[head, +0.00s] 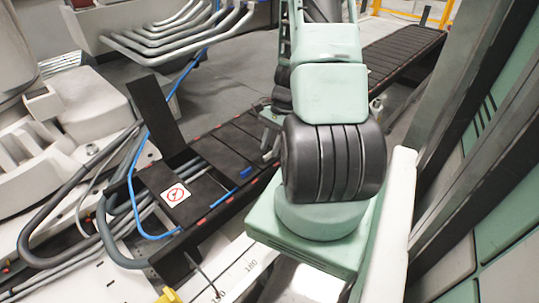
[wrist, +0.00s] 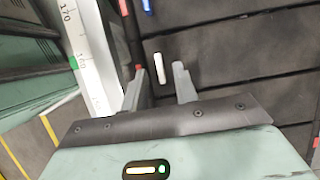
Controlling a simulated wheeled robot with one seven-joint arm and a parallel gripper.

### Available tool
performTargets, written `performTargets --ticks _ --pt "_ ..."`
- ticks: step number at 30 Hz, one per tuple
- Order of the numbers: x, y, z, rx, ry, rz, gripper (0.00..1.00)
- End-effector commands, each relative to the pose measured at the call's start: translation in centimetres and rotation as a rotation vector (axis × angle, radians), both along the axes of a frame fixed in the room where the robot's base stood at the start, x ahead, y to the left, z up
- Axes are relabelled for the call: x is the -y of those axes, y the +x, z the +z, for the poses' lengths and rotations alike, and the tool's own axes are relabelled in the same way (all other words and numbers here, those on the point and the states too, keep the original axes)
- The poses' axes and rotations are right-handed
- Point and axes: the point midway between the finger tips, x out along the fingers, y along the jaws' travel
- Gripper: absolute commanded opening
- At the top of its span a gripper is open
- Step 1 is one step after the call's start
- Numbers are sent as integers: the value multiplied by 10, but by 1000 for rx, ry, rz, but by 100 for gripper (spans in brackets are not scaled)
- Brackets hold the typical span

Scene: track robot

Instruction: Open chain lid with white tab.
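The white tab (wrist: 158,66) is a short pale bar on a dark chain lid (wrist: 205,72) in the wrist view. My gripper (wrist: 160,76) is open, with its two grey fingers apart. In this view the tab shows between and just beyond the fingertips, with nothing held. Whether the fingers touch the lid cannot be told. In the head view my gripper (head: 269,148) is partly hidden behind my arm, over the chain (head: 222,152). I cannot make out the white tab there.
A raised black flap (head: 153,112) stands at the left of the chain. A blue tab (head: 245,172) and several red tabs lie along it. A no-step sign (head: 175,194) lies near the open end, by hoses and a blue cable. A ruled white rail (wrist: 88,55) runs beside the chain.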

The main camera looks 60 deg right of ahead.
Motion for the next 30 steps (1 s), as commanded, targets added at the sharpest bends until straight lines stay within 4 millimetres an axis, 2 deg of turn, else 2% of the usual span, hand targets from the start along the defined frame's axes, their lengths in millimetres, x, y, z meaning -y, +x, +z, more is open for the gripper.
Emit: performTargets --ticks 1,5,15,18,30 --pt "-2 0 -8 -1 1 -1 29" --pt "-6 1 -15 0 1 -1 29" --pt "-7 2 -16 0 -1 0 29" --pt "-7 2 -16 0 0 0 1" --pt "-6 3 -9 -16 5 2 0"
